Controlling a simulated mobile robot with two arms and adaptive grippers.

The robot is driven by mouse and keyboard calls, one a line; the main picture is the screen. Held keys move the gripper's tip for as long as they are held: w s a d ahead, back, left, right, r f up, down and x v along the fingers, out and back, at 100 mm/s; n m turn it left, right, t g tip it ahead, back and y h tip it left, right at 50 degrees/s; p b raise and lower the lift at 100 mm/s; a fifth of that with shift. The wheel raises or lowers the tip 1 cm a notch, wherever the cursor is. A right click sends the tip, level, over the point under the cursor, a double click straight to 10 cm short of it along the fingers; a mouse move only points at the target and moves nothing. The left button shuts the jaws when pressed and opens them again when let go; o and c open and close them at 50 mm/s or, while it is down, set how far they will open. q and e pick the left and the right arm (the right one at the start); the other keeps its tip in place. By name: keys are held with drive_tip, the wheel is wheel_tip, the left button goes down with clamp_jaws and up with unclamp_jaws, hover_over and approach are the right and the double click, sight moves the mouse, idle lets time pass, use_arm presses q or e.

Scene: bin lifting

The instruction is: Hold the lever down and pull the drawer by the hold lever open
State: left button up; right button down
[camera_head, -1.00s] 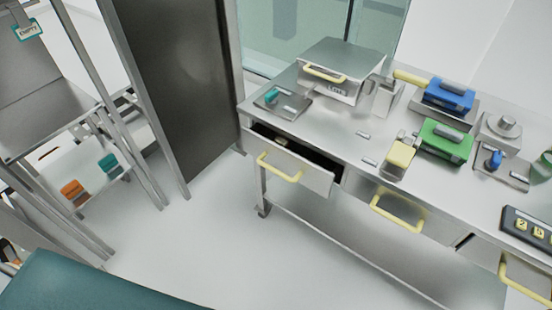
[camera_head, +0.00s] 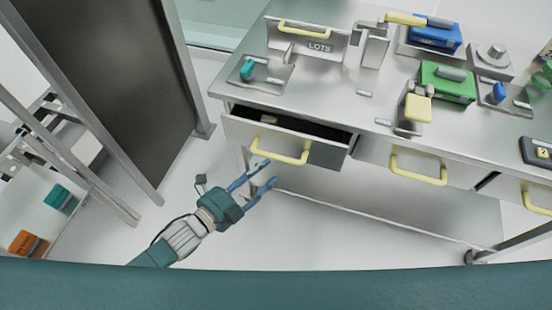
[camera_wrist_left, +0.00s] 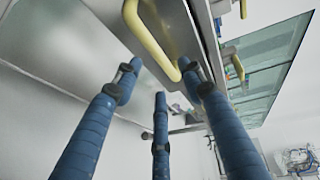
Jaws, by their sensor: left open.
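A grey block lever with a yellow pad (camera_head: 418,108) stands on the bench edge; the frames do not settle whether it is pressed. Below it is the middle drawer (camera_head: 374,156), which looks shut, with a yellow handle (camera_head: 417,168). The left drawer (camera_head: 240,132) stands partly open, with its own yellow handle (camera_head: 280,150). My left gripper (camera_head: 267,173) is open and empty, just below and in front of that handle. In the left wrist view a yellow handle (camera_wrist_left: 152,40) lies beyond my spread blue fingers (camera_wrist_left: 160,82). My right gripper is out of view.
A dark panel (camera_head: 100,80) stands left. Floor between panel and bench is clear.

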sight(279, 160)
use_arm(q)
drive_tip(key=b+x, duration=0.1)
drive_tip(key=x, duration=0.1)
drive_tip(key=b+x, duration=0.1)
drive_tip(key=x, duration=0.1)
drive_tip(key=b+x, duration=0.1)
drive_tip(key=x, duration=0.1)
drive_tip(key=shift+w+f, duration=0.15)
drive_tip(key=shift+f, duration=0.15)
drive_tip(key=shift+w+d, duration=0.25)
drive_tip(key=shift+w, duration=0.05)
drive_tip(key=shift+w+d, duration=0.2)
drive_tip(key=shift+w, duration=0.05)
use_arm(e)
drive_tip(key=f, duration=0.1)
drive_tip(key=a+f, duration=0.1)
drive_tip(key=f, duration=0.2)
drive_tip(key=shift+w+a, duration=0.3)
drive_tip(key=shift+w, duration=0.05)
use_arm(q)
drive_tip(key=shift+c, duration=0.5)
drive_tip(key=c, duration=0.8)
clamp_jaws()
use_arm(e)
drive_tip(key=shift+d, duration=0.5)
